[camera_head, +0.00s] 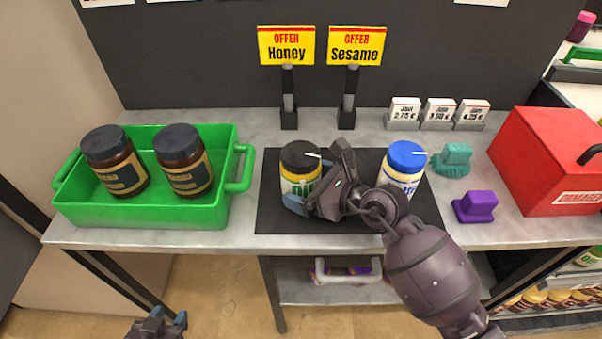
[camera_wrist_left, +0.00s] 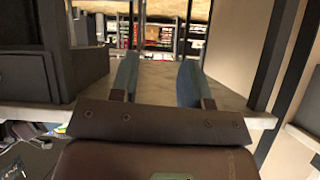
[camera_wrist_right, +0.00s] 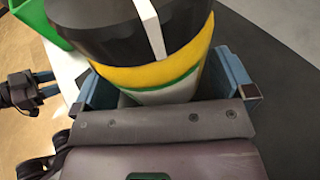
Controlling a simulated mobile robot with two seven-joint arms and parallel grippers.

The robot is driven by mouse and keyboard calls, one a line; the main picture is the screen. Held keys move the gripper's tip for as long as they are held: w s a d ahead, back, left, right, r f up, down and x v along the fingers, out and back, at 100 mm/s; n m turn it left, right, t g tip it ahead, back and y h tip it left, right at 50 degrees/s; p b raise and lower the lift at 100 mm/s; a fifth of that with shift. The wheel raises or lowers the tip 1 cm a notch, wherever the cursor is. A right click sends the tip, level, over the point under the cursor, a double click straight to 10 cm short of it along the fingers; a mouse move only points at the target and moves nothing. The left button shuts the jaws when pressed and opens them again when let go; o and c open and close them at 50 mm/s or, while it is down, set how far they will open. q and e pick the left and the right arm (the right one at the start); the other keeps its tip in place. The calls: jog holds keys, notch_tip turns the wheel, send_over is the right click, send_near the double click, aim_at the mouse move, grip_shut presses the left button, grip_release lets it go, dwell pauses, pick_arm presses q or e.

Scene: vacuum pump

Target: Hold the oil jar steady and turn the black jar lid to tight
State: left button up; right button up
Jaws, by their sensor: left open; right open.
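The oil jar (camera_head: 299,184) stands upright on the dark mat (camera_head: 340,221), with a yellow and green band and a label partly hidden by my right gripper. Its black jar lid (camera_head: 300,156) carries a white pointer mark. My right gripper (camera_head: 314,190) is open at the jar's body, below the lid. In the right wrist view its blue fingers (camera_wrist_right: 164,80) stand on either side of the jar body; whether they touch it is unclear. My left gripper (camera_head: 162,318) is open and empty, low in front of the table; its fingers show in the left wrist view (camera_wrist_left: 158,80).
A white jar with a blue lid (camera_head: 406,157) stands on the mat, close to my right wrist. A green crate (camera_head: 150,214) with two brown jars is at left. A teal brush (camera_head: 453,160), purple block (camera_head: 475,207) and red box (camera_head: 548,150) are at right. Sign stands line the back.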

jog(key=shift+w+a+f, duration=0.1)
jog(key=shift+w+a, duration=0.1)
jog(key=shift+a, duration=0.05)
pick_arm(q)
jog(key=shift+s+a+f, duration=0.1)
jog(key=shift+s+f, duration=0.2)
jog(key=shift+s, duration=0.2)
